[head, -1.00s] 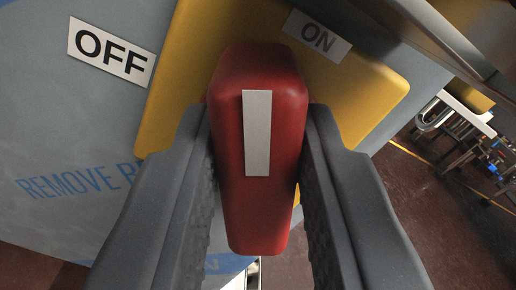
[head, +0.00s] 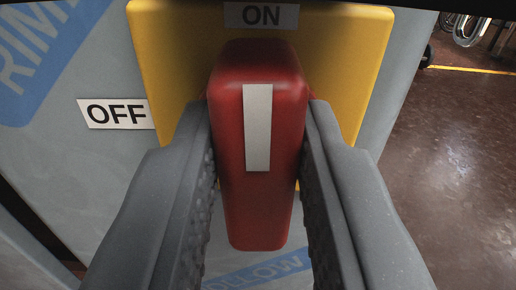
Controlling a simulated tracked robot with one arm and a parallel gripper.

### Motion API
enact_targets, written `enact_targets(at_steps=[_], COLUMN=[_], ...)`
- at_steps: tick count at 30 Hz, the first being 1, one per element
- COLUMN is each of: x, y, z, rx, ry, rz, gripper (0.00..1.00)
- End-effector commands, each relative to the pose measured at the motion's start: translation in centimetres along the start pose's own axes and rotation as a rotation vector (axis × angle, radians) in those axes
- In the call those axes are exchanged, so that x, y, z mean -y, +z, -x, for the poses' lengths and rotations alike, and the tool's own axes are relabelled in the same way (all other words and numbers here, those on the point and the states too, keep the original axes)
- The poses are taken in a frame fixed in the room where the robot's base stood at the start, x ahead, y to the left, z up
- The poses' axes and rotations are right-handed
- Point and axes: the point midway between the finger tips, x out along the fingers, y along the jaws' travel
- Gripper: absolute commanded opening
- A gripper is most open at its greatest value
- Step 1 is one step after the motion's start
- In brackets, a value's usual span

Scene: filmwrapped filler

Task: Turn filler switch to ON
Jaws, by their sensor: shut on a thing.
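The red filler switch handle (head: 231,130) with a white stripe stands in the middle of the head view, in front of a yellow plate (head: 345,60). Its stripe points up toward the ON label (head: 262,15) at the top of the plate. The OFF label (head: 116,113) is to the left of the plate. My gripper (head: 259,130) is shut on the red handle, one grey finger along each side. The handle hides the switch's pivot.
The yellow plate is on a grey panel (head: 75,185) with blue printed lettering, partly cut off. To the right is open brown floor (head: 455,170) with a yellow line. Metal equipment (head: 470,25) stands at the far top right.

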Motion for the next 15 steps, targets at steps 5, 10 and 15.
enact_targets(at_steps=[5, 10, 15], x=[-0.02, -0.03, -0.02], y=[0.12, 0.17, 0.17], z=[0.07, 0.07, 0.07], rx=[0.004, 0.003, 0.003], ry=[0.0, 0.0, 0.0], rz=[-0.037, -0.046, -0.046], gripper=[0.0, 0.0, 0.0])
